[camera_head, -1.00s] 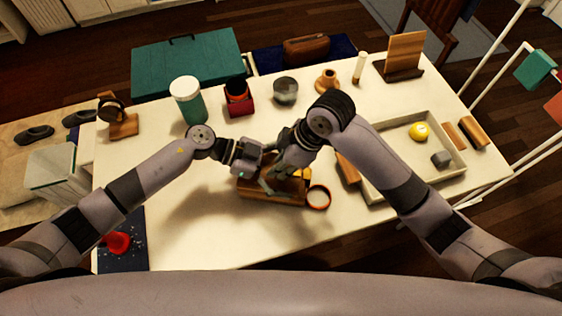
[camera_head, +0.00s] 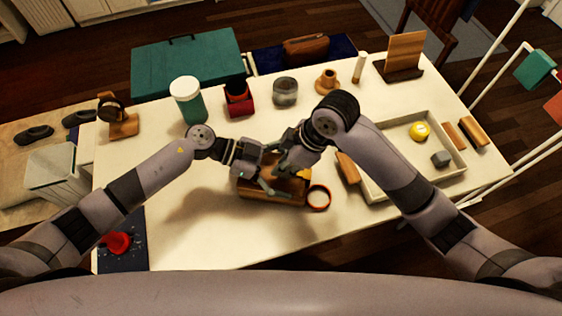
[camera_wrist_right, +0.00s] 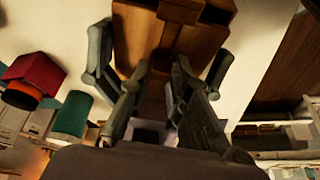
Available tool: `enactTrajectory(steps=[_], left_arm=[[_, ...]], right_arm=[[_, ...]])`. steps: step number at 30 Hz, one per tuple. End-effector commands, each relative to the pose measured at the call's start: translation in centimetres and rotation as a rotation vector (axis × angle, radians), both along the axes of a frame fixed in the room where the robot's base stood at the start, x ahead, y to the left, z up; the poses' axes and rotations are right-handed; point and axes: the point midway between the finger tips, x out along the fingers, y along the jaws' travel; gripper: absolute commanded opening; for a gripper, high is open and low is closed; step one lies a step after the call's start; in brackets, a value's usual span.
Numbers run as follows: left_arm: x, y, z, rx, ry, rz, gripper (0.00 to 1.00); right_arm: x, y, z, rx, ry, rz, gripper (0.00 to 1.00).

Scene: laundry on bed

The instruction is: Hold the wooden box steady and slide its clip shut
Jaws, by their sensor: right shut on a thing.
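The wooden box (camera_head: 280,197) lies on the white table in front of me, partly hidden by both grippers. It also fills the top middle of the right wrist view (camera_wrist_right: 133,32). My left gripper (camera_head: 262,182) is at the box's left part, and its finger gap is unclear. My right gripper (camera_head: 283,170) reaches down over the box from the upper right. In the right wrist view its fingers (camera_wrist_right: 160,78) are shut on a narrow wooden piece at the box, apparently the clip (camera_wrist_right: 158,88). The clip's exact position is mostly hidden.
An orange-rimmed ring (camera_head: 318,198) lies right beside the box. A tray (camera_head: 397,195) with a yellow ball (camera_head: 419,131) is farther right, a wooden block (camera_head: 348,168) at its left edge. A teal-and-white jar (camera_head: 188,100) stands behind. The table's front is clear.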

Motion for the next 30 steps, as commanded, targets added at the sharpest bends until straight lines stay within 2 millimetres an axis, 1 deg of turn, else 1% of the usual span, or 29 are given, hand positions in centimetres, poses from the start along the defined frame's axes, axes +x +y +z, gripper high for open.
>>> enactTrajectory(steps=[1, 3, 11, 12, 18, 21, 30], left_arm=[[0.01, 0.03, 0.00, 0.000, 0.000, 0.000, 0.54], [0.02, 0.04, 0.01, 0.000, 0.000, 0.000, 0.54], [0.07, 0.16, -0.03, 0.002, 0.000, 0.001, 0.54], [0.08, 0.17, -0.04, 0.002, 0.000, 0.002, 0.54], [0.06, 0.14, -0.07, 0.002, 0.000, 0.001, 0.54], [0.02, 0.11, -0.06, 0.002, 0.001, 0.000, 0.54], [-0.05, 0.04, -0.07, 0.001, 0.001, -0.001, 0.54]], right_arm=[[-0.03, -0.72, -0.02, -0.002, -0.001, -0.002, 0.00], [-0.10, -1.30, -0.01, -0.001, -0.002, -0.002, 0.00], [-0.11, -1.50, -0.01, -0.003, -0.001, -0.002, 0.00], [-0.10, -1.53, -0.02, -0.003, -0.001, -0.003, 0.20], [-0.12, -1.45, -0.02, -0.002, -0.001, -0.002, 0.33], [-0.14, -1.42, -0.01, -0.001, 0.000, -0.001, 0.38], [-0.15, -1.43, 0.18, 0.000, -0.001, 0.000, 0.38]])
